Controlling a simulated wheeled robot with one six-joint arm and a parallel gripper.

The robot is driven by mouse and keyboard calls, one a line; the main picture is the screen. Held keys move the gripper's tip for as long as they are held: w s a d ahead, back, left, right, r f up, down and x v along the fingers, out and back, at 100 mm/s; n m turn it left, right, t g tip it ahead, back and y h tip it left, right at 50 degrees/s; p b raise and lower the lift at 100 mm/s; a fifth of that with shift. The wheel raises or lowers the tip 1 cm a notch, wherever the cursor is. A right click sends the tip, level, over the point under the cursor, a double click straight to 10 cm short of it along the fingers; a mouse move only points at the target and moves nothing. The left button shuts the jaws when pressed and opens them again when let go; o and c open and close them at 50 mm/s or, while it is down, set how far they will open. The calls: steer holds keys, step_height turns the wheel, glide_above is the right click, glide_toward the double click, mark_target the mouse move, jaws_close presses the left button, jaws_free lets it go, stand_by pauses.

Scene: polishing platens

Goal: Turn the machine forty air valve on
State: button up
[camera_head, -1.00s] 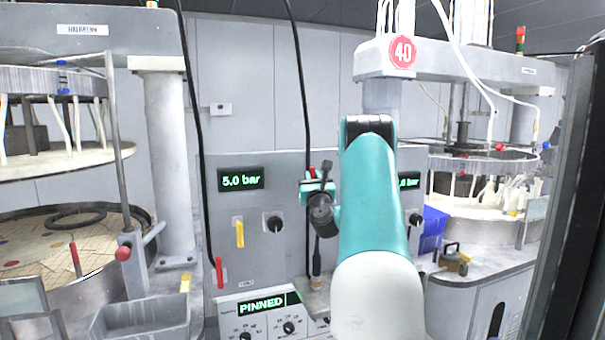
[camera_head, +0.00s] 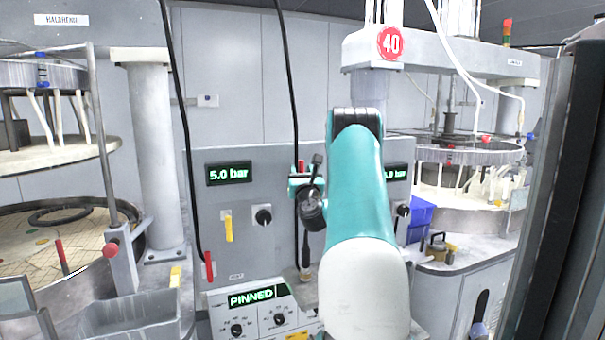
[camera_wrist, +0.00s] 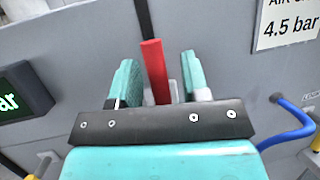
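The machine with the red 40 sign (camera_head: 390,43) stands at the right in the head view. A red lever (camera_wrist: 155,70) stands upright on the grey panel in the wrist view. My gripper (camera_wrist: 158,75) is open, with its teal fingers on either side of the lever and gaps beside it. In the head view my gripper (camera_head: 301,178) is at the panel and a small red tip (camera_head: 301,165) shows by it. My arm hides part of the panel and the right pressure display (camera_head: 397,172).
A 5.0 bar display (camera_head: 229,173), a yellow handle (camera_head: 229,228) and another red lever (camera_head: 209,265) are on the panel to the left. A 4.5 bar sign (camera_wrist: 290,28) and a blue hose (camera_wrist: 290,130) lie right of my gripper. Dark hoses hang before the panel.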

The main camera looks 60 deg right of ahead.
steer(key=b+v, duration=1.7)
steer(key=b, duration=0.1)
steer(key=shift+b, duration=0.4)
steer(key=shift+s+a+f, duration=0.1)
steer(key=shift+a+f, duration=0.05)
